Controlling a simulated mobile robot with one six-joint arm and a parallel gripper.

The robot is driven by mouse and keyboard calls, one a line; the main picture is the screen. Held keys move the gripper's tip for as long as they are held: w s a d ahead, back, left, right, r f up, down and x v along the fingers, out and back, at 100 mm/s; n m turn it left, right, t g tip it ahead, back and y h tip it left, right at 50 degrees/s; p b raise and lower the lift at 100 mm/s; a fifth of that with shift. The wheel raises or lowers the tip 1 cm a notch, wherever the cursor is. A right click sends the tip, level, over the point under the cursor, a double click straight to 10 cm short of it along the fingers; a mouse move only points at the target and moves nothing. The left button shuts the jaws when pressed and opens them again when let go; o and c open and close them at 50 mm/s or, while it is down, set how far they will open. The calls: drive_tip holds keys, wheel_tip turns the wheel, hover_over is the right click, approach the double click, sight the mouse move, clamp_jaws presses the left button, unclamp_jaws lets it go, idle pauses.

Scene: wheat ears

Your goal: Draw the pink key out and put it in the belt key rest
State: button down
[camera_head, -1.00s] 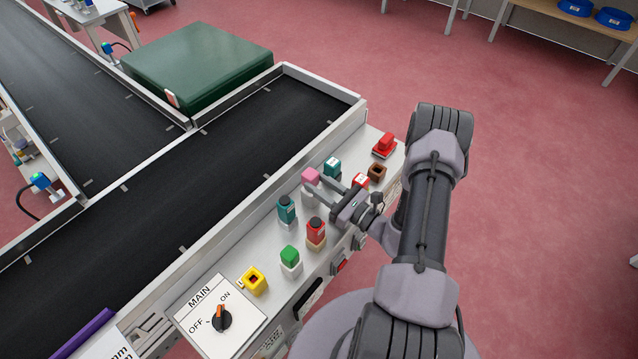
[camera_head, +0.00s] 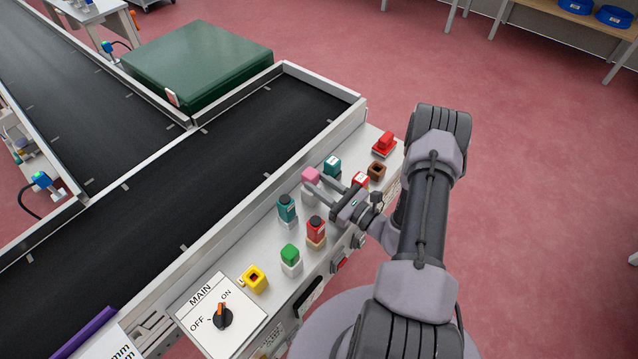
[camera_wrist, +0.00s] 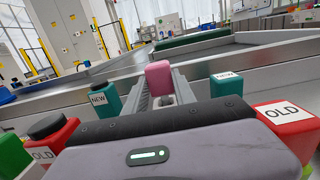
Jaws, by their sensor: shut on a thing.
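The pink key (camera_head: 310,174) stands on the grey control panel (camera_head: 225,262) beside the black belt. My gripper (camera_head: 320,181) reaches it from the lower right, with its fingers closed on the key. In the wrist view the pink key (camera_wrist: 159,77) is upright between the fingertips, above a pale base that is partly hidden. Whether it is still seated there cannot be told. A yellow hollow block (camera_head: 254,279) and a brown hollow block (camera_head: 377,171) stand on the panel. No label shows which place is the belt key rest.
Teal blocks (camera_head: 287,208) (camera_head: 332,165) and red blocks (camera_head: 316,228) (camera_head: 360,181) stand close around my gripper. A green block (camera_head: 290,254), a red block (camera_head: 384,144) and the MAIN switch (camera_head: 222,317) are further off. The belt (camera_head: 190,180) beside the panel is bare.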

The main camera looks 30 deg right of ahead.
wheel_tip(320, 180, up, 4)
drive_tip(key=p, duration=0.2)
drive_tip(key=shift+p, duration=0.35)
drive_tip(key=shift+f+b, duration=2)
drive_tip(key=shift+f, duration=0.05)
idle(1.3)
drive_tip(key=shift+f, duration=0.6)
drive_tip(key=c, duration=0.9)
unclamp_jaws()
drive_tip(key=shift+c, duration=0.2)
drive_tip(key=shift+s, duration=0.1)
drive_tip(key=p+v, duration=0.4)
drive_tip(key=v, duration=1.3)
drive_tip(key=shift+s+d, duration=0.1)
